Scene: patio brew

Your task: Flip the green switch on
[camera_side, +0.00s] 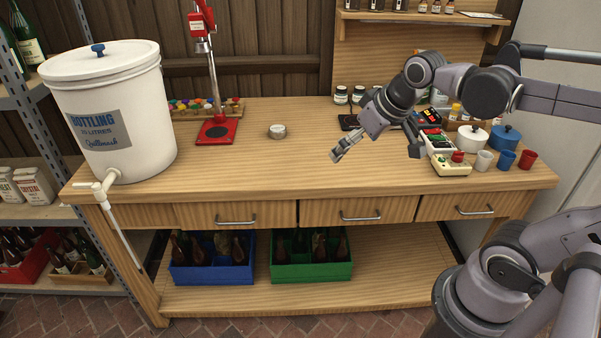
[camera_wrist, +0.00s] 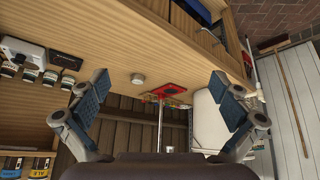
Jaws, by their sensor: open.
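A switch strip (camera_side: 435,138) with red, green and white parts sits on the right half of the bench in the side view. The green switch is too small there to tell its position. My gripper (camera_side: 342,150) is above the middle of the bench, left of and apart from the strip. In the wrist view my gripper (camera_wrist: 163,100) has its two fingers wide apart with nothing between them. I cannot make out the switch strip in the wrist view.
White, blue and red cups (camera_side: 507,160) stand right of the box, with white and blue pots (camera_side: 505,138) behind. A red-based capper (camera_side: 216,132), a small round tin (camera_side: 277,131) and a white bucket (camera_side: 110,110) are left. The bench's middle front is clear.

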